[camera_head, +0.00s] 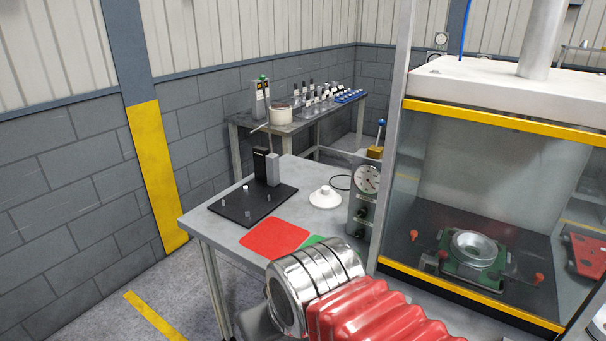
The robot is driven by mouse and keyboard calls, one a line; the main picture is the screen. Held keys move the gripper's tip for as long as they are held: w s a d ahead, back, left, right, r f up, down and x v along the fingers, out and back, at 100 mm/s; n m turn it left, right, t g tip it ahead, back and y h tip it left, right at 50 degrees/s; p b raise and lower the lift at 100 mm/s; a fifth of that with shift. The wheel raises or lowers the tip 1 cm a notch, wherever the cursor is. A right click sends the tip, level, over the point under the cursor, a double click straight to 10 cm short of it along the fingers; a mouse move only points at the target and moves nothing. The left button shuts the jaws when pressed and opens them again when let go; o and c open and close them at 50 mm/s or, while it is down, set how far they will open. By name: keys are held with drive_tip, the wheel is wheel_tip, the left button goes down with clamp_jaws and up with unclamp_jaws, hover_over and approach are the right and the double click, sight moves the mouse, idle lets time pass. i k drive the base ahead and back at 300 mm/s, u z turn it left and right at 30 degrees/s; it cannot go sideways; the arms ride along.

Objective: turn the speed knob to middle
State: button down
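I cannot pick out a labelled speed knob. A grey control panel (356,222) stands at the right end of the front table, beside the glazed cabinet. My gripper's fingers do not show. A silver ringed cylinder and red bellows, which look like part of my arm, fill the bottom centre and hide part of the table's front.
The cabinet (480,262) blocks the right. A back bench (240,124) holds bottles. Floor at lower left is clear.

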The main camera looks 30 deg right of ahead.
sight(359, 234)
drive_tip(key=z, duration=1.3)
